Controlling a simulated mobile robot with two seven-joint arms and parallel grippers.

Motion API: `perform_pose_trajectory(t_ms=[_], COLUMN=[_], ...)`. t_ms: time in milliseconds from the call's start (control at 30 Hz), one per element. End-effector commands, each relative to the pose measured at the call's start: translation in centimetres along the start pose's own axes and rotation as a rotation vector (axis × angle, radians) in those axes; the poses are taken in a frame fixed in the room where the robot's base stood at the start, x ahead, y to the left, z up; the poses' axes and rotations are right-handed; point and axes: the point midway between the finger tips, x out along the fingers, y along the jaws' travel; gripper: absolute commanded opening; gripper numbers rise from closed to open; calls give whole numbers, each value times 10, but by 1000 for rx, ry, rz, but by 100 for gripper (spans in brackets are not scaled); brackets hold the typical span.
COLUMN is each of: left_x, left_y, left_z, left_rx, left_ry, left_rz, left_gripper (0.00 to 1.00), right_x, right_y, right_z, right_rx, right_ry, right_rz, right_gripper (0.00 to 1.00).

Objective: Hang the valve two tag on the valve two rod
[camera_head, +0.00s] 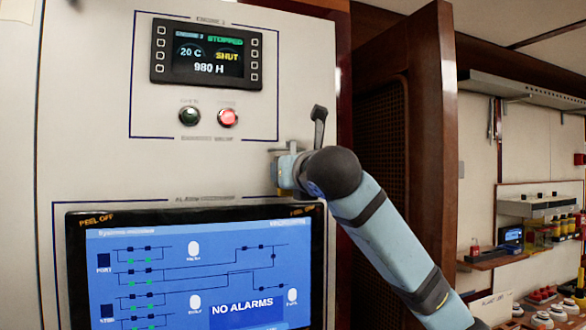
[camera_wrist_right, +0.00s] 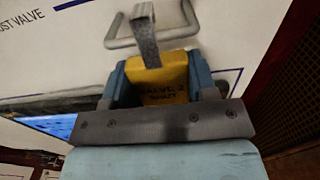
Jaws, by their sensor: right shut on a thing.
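My right gripper (camera_wrist_right: 158,76) is shut on the yellow tag (camera_wrist_right: 163,88), which has dark lettering that seems to read VALVE 2. The tag sits between the two blue fingers in the right wrist view. A grey metal rod bent like a bracket (camera_wrist_right: 120,44) lies just beyond the tag, close to the panel. A grey flat lever or strap (camera_wrist_right: 146,42) crosses in front of it, down to the tag's top edge. I cannot tell whether the tag touches the rod. In the head view my right gripper (camera_head: 284,172) is at the panel's right side, below a dark lever (camera_head: 319,122). My left gripper is not in view.
The white panel (camera_head: 90,100) carries an engine display (camera_head: 206,54), a green and a red button (camera_head: 227,118), and a large alarm screen (camera_head: 200,270) below the gripper. A brown wooden door frame (camera_head: 432,150) stands to the right. Shelves with small items are farther right.

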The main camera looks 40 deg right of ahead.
Motion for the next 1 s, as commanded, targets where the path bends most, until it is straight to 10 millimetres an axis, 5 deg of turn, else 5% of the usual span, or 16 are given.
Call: perform_pose_trajectory(t_ms=[367,400,533,833,1000], left_x=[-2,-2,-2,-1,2], left_y=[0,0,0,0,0], left_z=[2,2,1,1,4], left_rx=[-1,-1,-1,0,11], left_ry=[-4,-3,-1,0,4], left_rz=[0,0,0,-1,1], left_gripper=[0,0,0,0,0], right_x=[0,0,0,-2,-21], right_y=[0,0,0,0,0], right_z=[-3,-3,-3,-3,-5], right_rx=[0,0,0,0,-1], right_ry=[0,0,0,-1,-3], right_rz=[0,0,0,0,0], right_gripper=[29,55,82,82,82])
